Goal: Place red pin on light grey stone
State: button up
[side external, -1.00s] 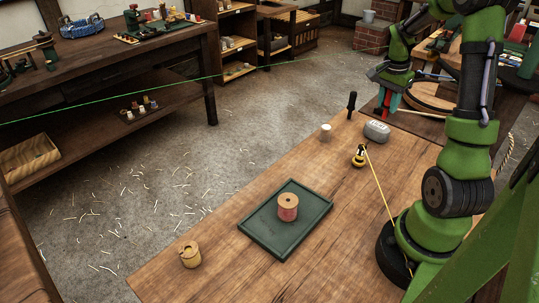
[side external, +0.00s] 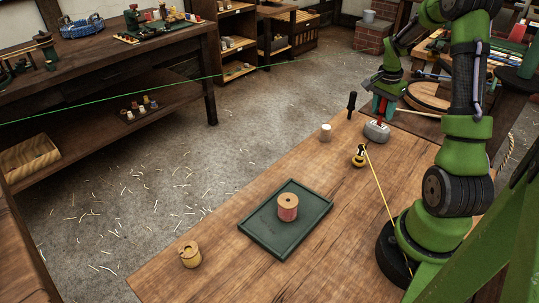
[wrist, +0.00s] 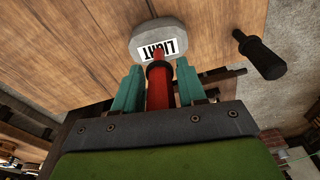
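The light grey stone (side external: 376,132) lies on the wooden table; in the wrist view the stone (wrist: 146,34) carries a white label reading "LIGHT". My gripper (side external: 384,106) is over the stone, pointing down. In the wrist view its teal fingers (wrist: 158,92) are shut on the red pin (wrist: 160,88). The pin's tip overlaps the label in that view. In the side view the pin (side external: 382,117) reaches down to the stone's top; I cannot tell whether it touches.
A small black-and-yellow object (side external: 359,156) with a yellow cord is in front. A green tray (side external: 262,243) holds a spool (side external: 288,208).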

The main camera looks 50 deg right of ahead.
jog(key=shift+o, duration=1.2)
jog(key=r, duration=0.4)
jog(key=a+r, duration=0.1)
jog(key=r, duration=0.6)
jog(key=shift+w+a+r, duration=0.1)
jog(key=shift+a+r, duration=0.05)
jog(key=shift+r, duration=0.2)
jog(key=w+a+r+n+t, duration=0.2)
jog(key=a+r+n, duration=0.1)
jog(key=a, duration=0.6)
jog(key=w+a+r+n+t, duration=0.2)
jog(key=a+n, duration=0.2)
jog(key=a, duration=0.5)
jog(key=s+a+n+t+y, duration=0.1)
jog(key=s+a+n, duration=0.2)
jog(key=a, duration=0.6)
jog(key=s+a+n+t+y, duration=0.2)
jog(key=a+n, duration=0.4)
jog(key=a, duration=0.4)
jog(key=shift+s+f, duration=0.15)
jog(key=shift+s, duration=0.7)
